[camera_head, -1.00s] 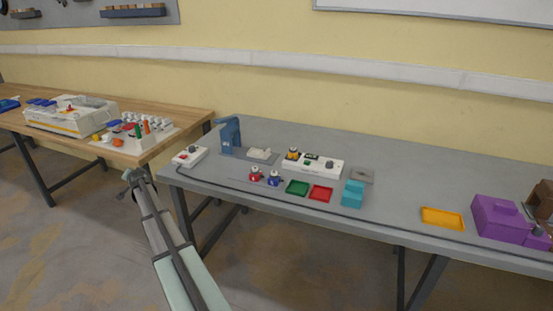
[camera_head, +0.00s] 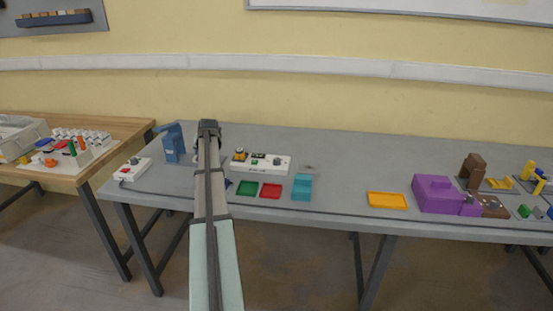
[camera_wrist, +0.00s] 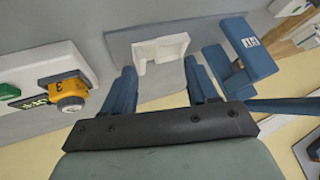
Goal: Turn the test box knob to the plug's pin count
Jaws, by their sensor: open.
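The test box (camera_head: 272,166) is a long white box on the grey table, with a dark round knob (camera_head: 277,161) near its right end and a small display and green button between. My gripper (camera_head: 208,126) is above the table, left of the test box. In the wrist view its blue fingers (camera_wrist: 160,66) are apart and empty.
A white cradle (camera_wrist: 160,50) lies beyond the fingers, beside a blue stand (camera_head: 173,143). Green (camera_head: 246,188) and red (camera_head: 270,191) trays and a teal block (camera_head: 301,187) sit in front. A white switch box (camera_head: 133,169) is at the left end.

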